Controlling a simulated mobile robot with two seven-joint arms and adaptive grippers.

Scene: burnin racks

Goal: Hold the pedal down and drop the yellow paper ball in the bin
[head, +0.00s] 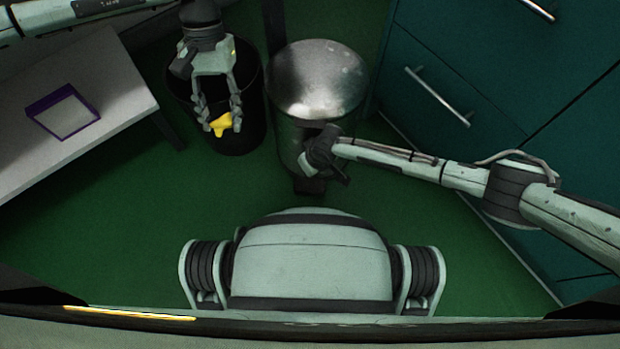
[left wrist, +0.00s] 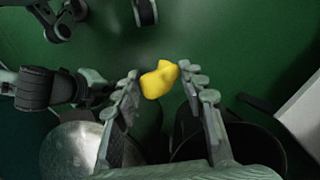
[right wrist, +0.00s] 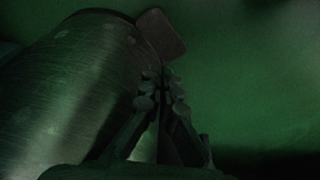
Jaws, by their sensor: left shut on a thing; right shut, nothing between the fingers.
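The yellow paper ball (head: 221,124) is between the fingertips of my left gripper (head: 222,116), which is shut on it. It also shows in the left wrist view (left wrist: 159,79). The steel pedal bin (head: 290,132) stands right of that gripper, its round lid (head: 318,80) looking closed. Its dark pedal (head: 309,187) sticks out at the front foot, and shows in the right wrist view (right wrist: 160,34). My right gripper (right wrist: 161,84) is shut and empty beside the bin's lower front, fingers toward the pedal. I cannot tell whether it touches the pedal.
A black open bin (head: 241,144) stands left of the steel bin, behind and below my left gripper. A pale table (head: 118,82) with a purple-edged tray (head: 70,92) is at the left. Teal drawers (head: 440,65) stand at the right. Green floor is clear in front.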

